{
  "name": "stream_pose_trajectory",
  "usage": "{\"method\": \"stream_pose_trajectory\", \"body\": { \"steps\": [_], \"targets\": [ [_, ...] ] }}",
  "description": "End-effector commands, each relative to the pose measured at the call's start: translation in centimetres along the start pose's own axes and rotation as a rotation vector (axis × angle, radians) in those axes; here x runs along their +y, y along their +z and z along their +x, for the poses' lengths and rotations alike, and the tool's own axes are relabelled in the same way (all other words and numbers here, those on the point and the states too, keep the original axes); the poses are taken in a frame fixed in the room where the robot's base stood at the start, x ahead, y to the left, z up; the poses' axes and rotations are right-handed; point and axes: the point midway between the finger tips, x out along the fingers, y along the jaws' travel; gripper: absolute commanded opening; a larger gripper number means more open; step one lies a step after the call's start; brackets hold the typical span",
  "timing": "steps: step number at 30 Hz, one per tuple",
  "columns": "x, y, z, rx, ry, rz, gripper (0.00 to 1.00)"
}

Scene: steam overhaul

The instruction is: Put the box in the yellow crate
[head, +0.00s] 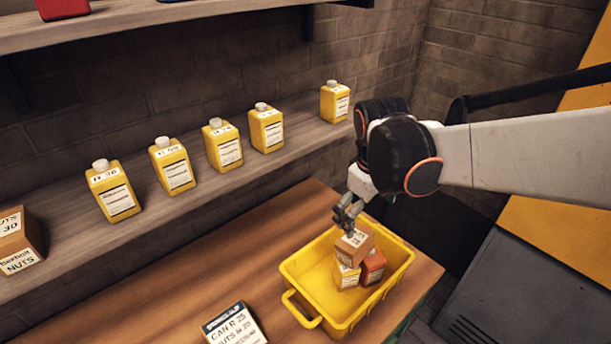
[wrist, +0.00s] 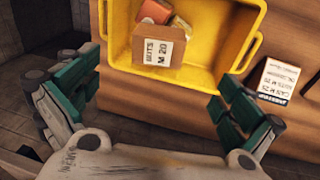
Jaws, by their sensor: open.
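The yellow crate (head: 300,268) stands on the wooden bench. It also shows in the wrist view (wrist: 215,20). A brown box (head: 355,246) with a white label is inside the crate's outline, tilted, apparently resting on or against a yellow item (head: 345,277) and a red-orange box (head: 373,267). In the wrist view the brown box (wrist: 146,58) reads "NUTS M 20" and lies between the spread fingers. My gripper (head: 346,222) is open above the crate, just over the brown box. I cannot tell whether its fingertips touch the box.
A box with a dark edge and white label (head: 235,325) lies on the bench left of the crate. Several yellow bottles (head: 224,147) and a brown nuts box (head: 18,245) stand on the shelf (head: 65,240) behind. A grey cabinet (head: 530,290) is at right.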

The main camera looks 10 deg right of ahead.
Motion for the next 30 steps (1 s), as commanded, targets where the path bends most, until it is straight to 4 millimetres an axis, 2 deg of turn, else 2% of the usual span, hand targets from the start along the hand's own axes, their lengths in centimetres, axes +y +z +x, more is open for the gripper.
{"method": "stream_pose_trajectory", "body": {
  "steps": [1,4,11,22,30],
  "targets": [
    [0.5,-0.8,-0.4,-0.021,-0.007,-0.026,1.0],
    [0.9,-1.6,-0.1,-0.053,-0.02,-0.068,1.0],
    [1.1,-2.2,0.9,-0.083,-0.033,-0.111,1.0],
    [0.8,-1.7,7.3,-0.083,-0.033,-0.11,1.0],
    [0.7,-1.5,9.3,-0.083,-0.033,-0.11,1.0]
  ]
}}
